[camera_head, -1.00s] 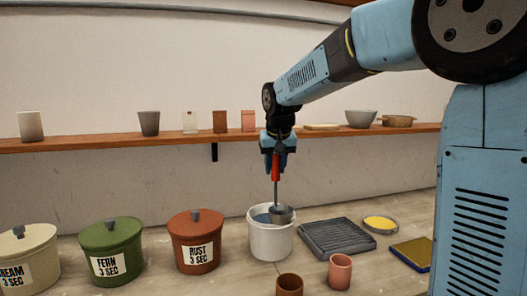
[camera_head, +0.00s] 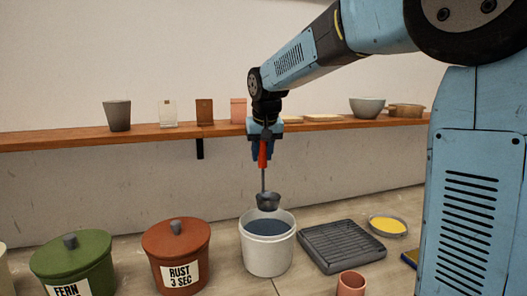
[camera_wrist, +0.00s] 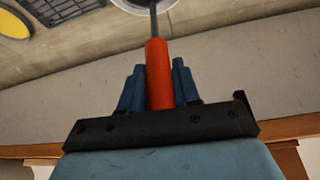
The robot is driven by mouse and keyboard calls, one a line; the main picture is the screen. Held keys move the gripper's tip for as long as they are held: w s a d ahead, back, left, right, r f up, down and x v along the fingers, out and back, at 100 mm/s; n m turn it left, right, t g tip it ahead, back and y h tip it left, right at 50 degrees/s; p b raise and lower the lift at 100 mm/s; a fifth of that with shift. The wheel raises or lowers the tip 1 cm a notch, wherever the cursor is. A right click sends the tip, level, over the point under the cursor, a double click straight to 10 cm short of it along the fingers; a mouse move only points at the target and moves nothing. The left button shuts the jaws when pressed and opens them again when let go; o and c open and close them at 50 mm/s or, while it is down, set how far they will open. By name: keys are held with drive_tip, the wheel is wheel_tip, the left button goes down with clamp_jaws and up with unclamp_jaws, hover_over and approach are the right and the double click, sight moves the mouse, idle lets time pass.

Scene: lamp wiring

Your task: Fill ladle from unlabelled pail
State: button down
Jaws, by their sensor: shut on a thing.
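My gripper (camera_head: 262,152) is shut on the red handle of the ladle (camera_head: 267,201). The red handle (camera_wrist: 159,75) also shows between the blue fingers in the wrist view. The ladle hangs upright, its grey bowl just above the mouth of the white pail. The unlabelled white pail (camera_head: 267,257) stands open on the bench with dark blue-grey liquid (camera_head: 267,228) inside. I cannot see into the ladle's bowl from here, so its contents are hidden.
Lidded rust (camera_head: 176,255) and green (camera_head: 73,268) pots stand left of the pail. A dark ribbed tray (camera_head: 341,246) and a yellow-filled dish (camera_head: 388,226) are to its right. A pink cup (camera_head: 351,284) stands in front. A shelf (camera_head: 200,133) with cups and bowls runs behind.

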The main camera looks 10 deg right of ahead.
sight(264, 196)
drive_tip(key=shift+d+f, duration=0.25)
drive_tip(key=shift+f, duration=6.8)
drive_tip(key=shift+r, duration=0.15)
drive_tip(key=shift+r, duration=5.6)
drive_tip(key=shift+r, duration=1.5)
